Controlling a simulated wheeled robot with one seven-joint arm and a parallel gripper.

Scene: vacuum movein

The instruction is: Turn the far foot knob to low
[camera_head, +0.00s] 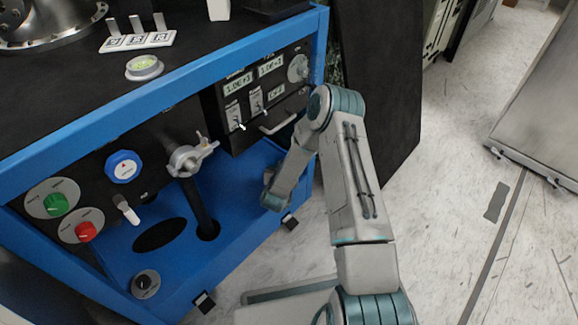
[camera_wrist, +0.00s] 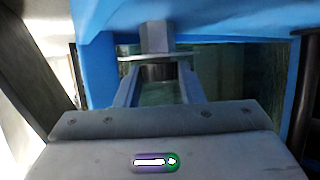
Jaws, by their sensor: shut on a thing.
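In the wrist view, my gripper (camera_wrist: 158,84) has one finger on each side of the far foot knob (camera_wrist: 158,72), a dark round piece under a flat metal flange. A grey hex stem (camera_wrist: 156,38) rises above it toward the blue frame. The fingers are shut on the knob. The knob's setting marks cannot be read. In the head view, my arm bends down beside the right end of the blue cart (camera_head: 240,62); the fingertips and the knob are hidden there.
The blue frame (camera_wrist: 225,20) is close above my gripper in the wrist view. Small black-and-white fittings (camera_head: 204,302) sit along the cart's lower edge. A dark panel (camera_head: 375,90) stands behind my arm. Pale floor (camera_head: 455,190) is open to the right.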

